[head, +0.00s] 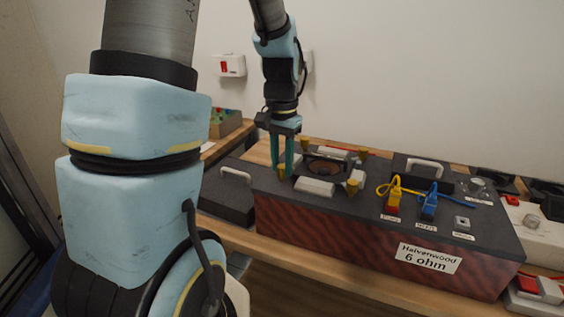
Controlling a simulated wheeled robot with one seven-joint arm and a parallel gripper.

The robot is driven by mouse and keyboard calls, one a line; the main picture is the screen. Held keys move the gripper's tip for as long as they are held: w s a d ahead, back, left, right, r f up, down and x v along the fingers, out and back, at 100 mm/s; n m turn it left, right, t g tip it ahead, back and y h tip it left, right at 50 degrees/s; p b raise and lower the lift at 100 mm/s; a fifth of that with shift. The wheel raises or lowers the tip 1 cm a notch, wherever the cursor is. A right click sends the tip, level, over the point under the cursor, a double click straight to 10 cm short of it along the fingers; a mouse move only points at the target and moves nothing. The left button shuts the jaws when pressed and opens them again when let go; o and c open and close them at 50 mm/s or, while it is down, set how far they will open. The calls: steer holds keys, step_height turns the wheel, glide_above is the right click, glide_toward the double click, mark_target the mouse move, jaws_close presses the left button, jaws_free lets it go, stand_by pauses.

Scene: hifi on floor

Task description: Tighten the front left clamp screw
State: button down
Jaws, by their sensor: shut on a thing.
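A dark-topped box (330,222) with a reddish patterned front and a label reading "Haivenwood 6 ohm" stands on the wooden bench. Brass clamp screws stand around a round dark opening (326,166) on its top. My gripper (282,170) points down with its green fingers shut on the front left clamp screw (282,175), which is partly hidden between the fingertips. The front right screw (352,188), back right screw (363,155) and back left screw (305,145) stand free.
Yellow (393,200) and blue (429,205) plugs with cables stand on the box's right half. A black case with a handle (235,175) is at the left. A red-switched wall box (229,65) hangs behind. Bench edge (300,265) runs in front.

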steer(key=m+p, duration=0.1)
steer(key=m, duration=0.3)
steer(key=shift+r+m, duration=0.1)
steer(key=shift+m, duration=0.3)
steer(key=m+p, duration=0.1)
steer(key=m, duration=0.2)
steer(key=shift+m, duration=0.3)
steer(key=m+p, duration=0.3)
steer(key=m, duration=0.1)
steer(key=shift+r, duration=0.1)
steer(key=shift+m+p, duration=1.25)
steer(key=shift+m, duration=0.55)
steer(key=shift+f, duration=0.2)
steer(key=c, duration=0.6)
jaws_free()
